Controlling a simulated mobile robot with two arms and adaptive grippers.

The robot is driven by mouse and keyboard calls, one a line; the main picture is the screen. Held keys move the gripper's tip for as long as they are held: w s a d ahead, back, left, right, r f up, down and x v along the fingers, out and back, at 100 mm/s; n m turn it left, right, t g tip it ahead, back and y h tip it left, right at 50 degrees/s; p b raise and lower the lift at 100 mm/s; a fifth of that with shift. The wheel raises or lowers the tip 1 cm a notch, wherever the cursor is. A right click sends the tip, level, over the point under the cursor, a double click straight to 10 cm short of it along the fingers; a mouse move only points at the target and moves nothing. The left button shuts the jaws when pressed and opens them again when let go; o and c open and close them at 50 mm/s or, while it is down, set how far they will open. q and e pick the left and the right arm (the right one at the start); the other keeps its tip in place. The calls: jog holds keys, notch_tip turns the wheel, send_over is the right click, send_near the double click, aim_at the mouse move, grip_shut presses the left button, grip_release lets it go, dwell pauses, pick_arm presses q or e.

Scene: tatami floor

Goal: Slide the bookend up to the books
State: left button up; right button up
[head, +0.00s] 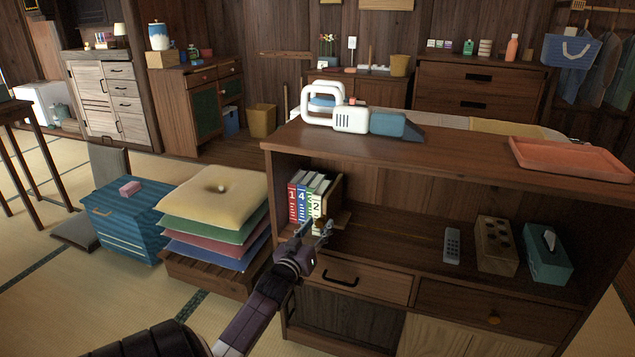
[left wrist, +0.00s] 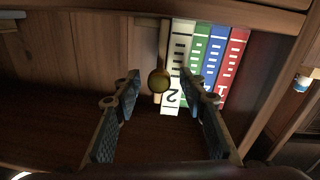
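Several upright books (head: 305,198) with numbered red, blue, green and white spines stand at the left end of the open shelf. They also show in the left wrist view (left wrist: 212,60). The wooden bookend (head: 337,192) stands at their right, by the white book marked 2. Its round olive knob (left wrist: 158,84) faces me in the left wrist view. I cannot tell whether the bookend touches the books. My left gripper (head: 316,231) is open in front of the bookend, its fingers on either side of the knob without visibly closing on it. My right gripper is not in view.
Farther right on the shelf are a grey remote (head: 452,246), a brown box with holes (head: 496,246) and a teal tissue box (head: 546,255). The shelf between bookend and remote is clear. Stacked cushions (head: 213,200) stand left of the cabinet. A cabinet top (head: 450,150) overhangs the shelf.

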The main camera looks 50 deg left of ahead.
pick_arm(q)
jog(key=shift+s+d, duration=0.15)
jog(key=v, duration=1.1)
jog(key=shift+s, duration=0.3)
